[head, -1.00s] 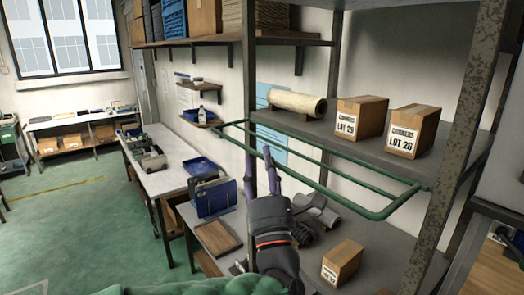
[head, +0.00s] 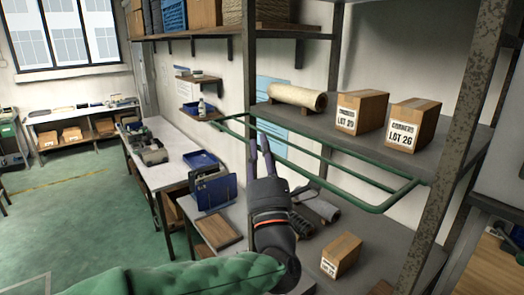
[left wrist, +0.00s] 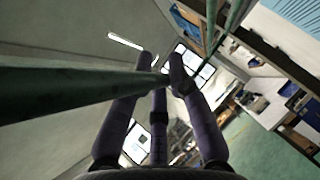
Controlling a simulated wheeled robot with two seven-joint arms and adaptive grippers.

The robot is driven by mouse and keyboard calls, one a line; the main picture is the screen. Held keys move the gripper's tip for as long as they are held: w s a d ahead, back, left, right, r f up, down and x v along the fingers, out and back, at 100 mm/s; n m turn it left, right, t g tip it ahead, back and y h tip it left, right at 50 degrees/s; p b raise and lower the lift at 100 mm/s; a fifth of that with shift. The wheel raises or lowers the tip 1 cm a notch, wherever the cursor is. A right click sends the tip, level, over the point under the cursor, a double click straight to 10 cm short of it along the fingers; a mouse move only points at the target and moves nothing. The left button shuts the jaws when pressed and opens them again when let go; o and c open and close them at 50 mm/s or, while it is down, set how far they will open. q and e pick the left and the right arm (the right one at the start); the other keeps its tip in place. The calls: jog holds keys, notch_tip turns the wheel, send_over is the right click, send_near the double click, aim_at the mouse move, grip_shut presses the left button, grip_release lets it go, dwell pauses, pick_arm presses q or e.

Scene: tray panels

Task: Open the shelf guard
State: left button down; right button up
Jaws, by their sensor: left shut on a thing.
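The shelf guard (head: 330,184) is a green tubular frame at the front of the middle shelf (head: 443,158). Its front bar stands out from the shelf edge, with a bent corner at the right. My left gripper (head: 259,145) reaches up from below, its purple fingers at the left part of the front bar. In the left wrist view, the green bar (left wrist: 60,95) runs across from the left into the space between the fingertips (left wrist: 162,72), and the gripper is shut on it. The exact contact is partly hidden by the fingers. My right gripper is not in view.
The middle shelf holds a roll (head: 298,96) and two boxes, LOT 29 (head: 362,112) and LOT 26 (head: 412,124). Below are grey rolls (head: 318,208) and another box (head: 341,254). A post (head: 458,130) stands right. Benches and open floor lie left.

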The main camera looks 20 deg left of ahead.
pick_arm(q)
jog(key=shift+r+m+h, duration=0.7)
jog(key=shift+m+h, duration=0.1)
jog(key=shift+m, duration=0.1)
jog(key=shift+r+m+h, duration=0.4)
jog(key=shift+r+m, duration=0.1)
jog(key=shift+m, duration=0.1)
jog(key=shift+w+d+r+m+h+b, duration=0.1)
jog(key=shift+r+m+h+b, duration=0.3)
jog(key=shift+h, duration=0.1)
jog(key=shift+w+r+b, duration=0.1)
jog(key=shift+r+b, duration=0.05)
jog(key=shift+b, duration=0.2)
jog(key=shift+d+r, duration=0.15)
jog(key=shift+r, duration=0.05)
jog(key=shift+w+r, duration=0.1)
jog(key=shift+r, duration=0.05)
